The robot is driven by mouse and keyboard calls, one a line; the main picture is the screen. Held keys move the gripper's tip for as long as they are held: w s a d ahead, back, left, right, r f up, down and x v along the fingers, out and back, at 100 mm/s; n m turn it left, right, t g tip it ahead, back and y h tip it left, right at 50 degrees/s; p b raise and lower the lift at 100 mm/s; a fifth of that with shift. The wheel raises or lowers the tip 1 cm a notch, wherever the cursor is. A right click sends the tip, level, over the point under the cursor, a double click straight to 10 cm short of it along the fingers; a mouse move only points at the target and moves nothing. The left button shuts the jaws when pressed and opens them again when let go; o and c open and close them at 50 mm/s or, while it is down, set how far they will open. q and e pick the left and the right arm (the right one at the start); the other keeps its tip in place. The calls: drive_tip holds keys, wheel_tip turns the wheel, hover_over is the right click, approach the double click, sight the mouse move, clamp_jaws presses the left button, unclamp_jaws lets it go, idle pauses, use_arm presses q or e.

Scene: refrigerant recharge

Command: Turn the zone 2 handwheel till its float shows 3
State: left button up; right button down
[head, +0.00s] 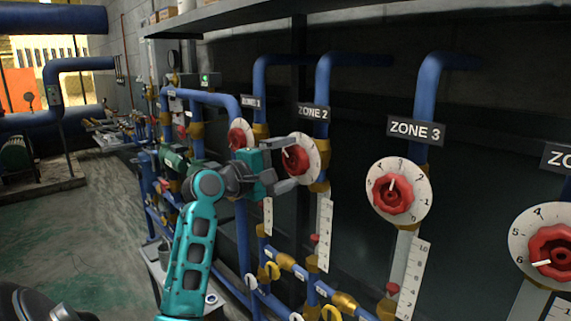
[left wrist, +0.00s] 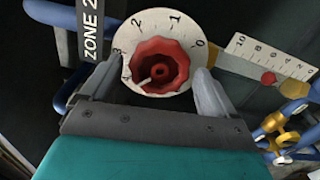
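The zone 2 handwheel (head: 295,159) is a red knob on a round white numbered dial, under the ZONE 2 sign (head: 313,112). It also shows in the left wrist view (left wrist: 160,65), its white pointer aimed to the lower left. My left gripper (head: 286,166) is open at the handwheel, one finger on each side of it. In the left wrist view a gap shows between the fingers and the red knob. The red float (head: 315,238) sits around the middle of the white zone 2 scale (head: 325,225); its exact reading is too small to tell. My right gripper is not in view.
The zone 3 handwheel (head: 393,193) stands to the right, with another red wheel (head: 551,252) at the right edge. The zone 1 handwheel (head: 239,136) is close behind on the left. Blue pipes (head: 322,85) and brass valves (head: 343,301) surround the panel. The floor (head: 85,240) at left is clear.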

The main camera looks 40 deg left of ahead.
use_arm(q)
drive_tip(key=shift+o, duration=0.2)
drive_tip(key=s, duration=0.7)
drive_tip(key=shift+a, duration=0.3)
idle(0.3)
drive_tip(key=d+f+m+g+y, duration=0.1)
drive_tip(key=d+f+m+g, duration=0.3)
drive_tip(key=f, duration=1)
drive_tip(key=d+f+m+g+y, duration=0.1)
drive_tip(key=d+f+m, duration=0.55)
drive_tip(key=f, duration=0.65)
drive_tip(key=s+d+f+m+g+h, duration=0.2)
drive_tip(key=s+d+f+m, duration=0.8)
drive_tip(key=d, duration=0.7)
drive_tip(key=s+f, duration=0.3)
drive_tip(key=s, duration=0.1)
drive_tip(key=shift+f+h, duration=0.3)
drive_tip(key=shift+f, duration=0.05)
